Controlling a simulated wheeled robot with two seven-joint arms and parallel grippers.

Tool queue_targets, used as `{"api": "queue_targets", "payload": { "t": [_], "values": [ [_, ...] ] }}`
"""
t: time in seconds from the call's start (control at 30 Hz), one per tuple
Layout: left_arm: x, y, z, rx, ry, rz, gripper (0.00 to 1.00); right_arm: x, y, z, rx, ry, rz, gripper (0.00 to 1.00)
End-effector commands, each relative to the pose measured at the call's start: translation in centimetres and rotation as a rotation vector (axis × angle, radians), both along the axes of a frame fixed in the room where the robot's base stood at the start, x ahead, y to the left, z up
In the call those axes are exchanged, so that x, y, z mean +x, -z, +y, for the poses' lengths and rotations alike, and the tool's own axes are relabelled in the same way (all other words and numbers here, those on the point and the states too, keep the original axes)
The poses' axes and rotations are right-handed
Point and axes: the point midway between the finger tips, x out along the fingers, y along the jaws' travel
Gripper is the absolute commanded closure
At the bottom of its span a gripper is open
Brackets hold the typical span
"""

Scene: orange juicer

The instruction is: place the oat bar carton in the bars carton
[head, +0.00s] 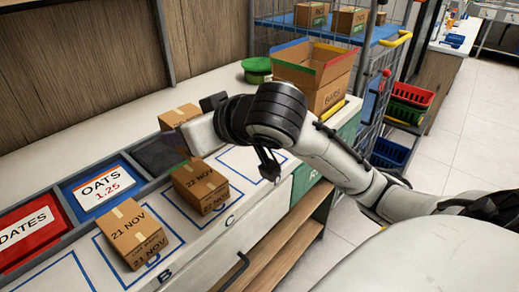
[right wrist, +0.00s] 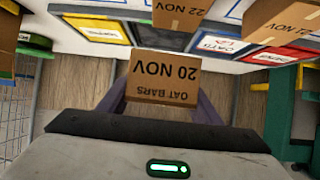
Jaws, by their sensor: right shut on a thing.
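The oat bar carton (right wrist: 164,80) is a small brown box marked "OAT BARS" and "20 NOV". My right gripper (right wrist: 162,100) is shut on it, with a finger on each side. In the head view the held carton (head: 180,116) shows partly behind my gripper, above the row of trays at the wall; the wrist hides some of it. The bars carton (head: 325,97) is a larger open brown box with coloured flaps and "BARS" on its front. It stands at the counter's far end, behind and right of my right wrist. My left gripper is not in view.
Cartons marked "22 NOV" (head: 201,185) and "21 NOV" (head: 131,234) stand on the counter's marked squares. The blue oats tray (head: 100,189) and red dates tray (head: 32,230) line the wall. A green round container (head: 257,69) sits left of the bars carton. A wire cart (head: 375,80) stands behind.

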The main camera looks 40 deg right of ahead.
Motion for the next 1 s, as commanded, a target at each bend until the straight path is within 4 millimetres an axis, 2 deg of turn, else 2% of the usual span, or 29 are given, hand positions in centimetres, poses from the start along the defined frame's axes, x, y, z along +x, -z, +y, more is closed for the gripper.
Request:
{"api": "queue_targets", "payload": {
  "t": [0.03, 0.13, 0.3, 0.4, 0.47, 0.7, 1.0],
  "values": [
    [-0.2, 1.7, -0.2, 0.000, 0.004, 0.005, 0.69, 0.2, 2.0, -1.9, -0.002, 0.004, 0.005, 0.69],
    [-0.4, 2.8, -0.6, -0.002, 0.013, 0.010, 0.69, 0.3, 3.0, -5.0, -0.003, -0.012, 0.002, 0.69],
    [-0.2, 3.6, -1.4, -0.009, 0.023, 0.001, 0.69, 0.1, 3.2, -9.2, -0.003, -0.037, -0.003, 0.69],
    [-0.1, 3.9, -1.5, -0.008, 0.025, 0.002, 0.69, -0.1, 3.0, -10.5, -0.003, -0.049, -0.002, 0.69],
    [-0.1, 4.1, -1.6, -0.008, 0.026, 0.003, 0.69, -0.1, 3.4, -10.9, -0.001, -0.055, -0.001, 0.69],
    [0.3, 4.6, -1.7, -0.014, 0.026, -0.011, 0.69, -0.2, 7.5, -11.0, 0.003, -0.059, 0.000, 0.69],
    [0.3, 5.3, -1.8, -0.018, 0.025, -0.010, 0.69, -0.2, 10.3, -11.0, 0.002, -0.058, 0.000, 0.69]
  ]
}}
